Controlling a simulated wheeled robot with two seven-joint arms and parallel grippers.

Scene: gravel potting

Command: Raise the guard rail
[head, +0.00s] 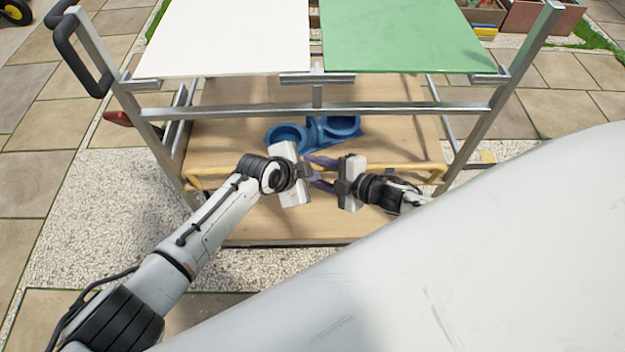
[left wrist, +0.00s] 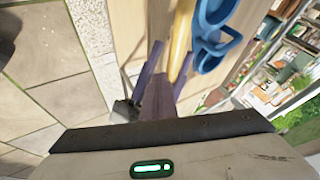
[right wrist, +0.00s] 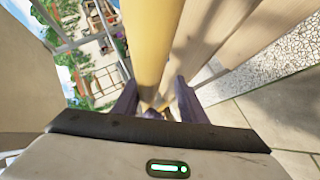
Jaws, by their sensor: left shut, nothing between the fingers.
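The guard rail is a yellow bar (head: 408,166) running low along the front of the cart's lower wooden shelf. It also shows in the left wrist view (left wrist: 180,42) and the right wrist view (right wrist: 153,45). My left gripper (head: 307,171) is shut and empty at the middle of the rail, pointing right. My right gripper (head: 316,171) faces it from the right. Its purple fingers are spread apart, with the rail running along between or just beyond them in its wrist view. The two grippers' fingertips are very close together, and whether they touch the rail is unclear.
A blue double-cup piece (head: 315,130) stands on the lower shelf (head: 230,110) just behind the grippers. Metal posts and a crossbar (head: 400,108) frame the shelf. White (head: 230,35) and green (head: 400,35) panels lie above. Gravel (head: 110,220) and paving surround the cart.

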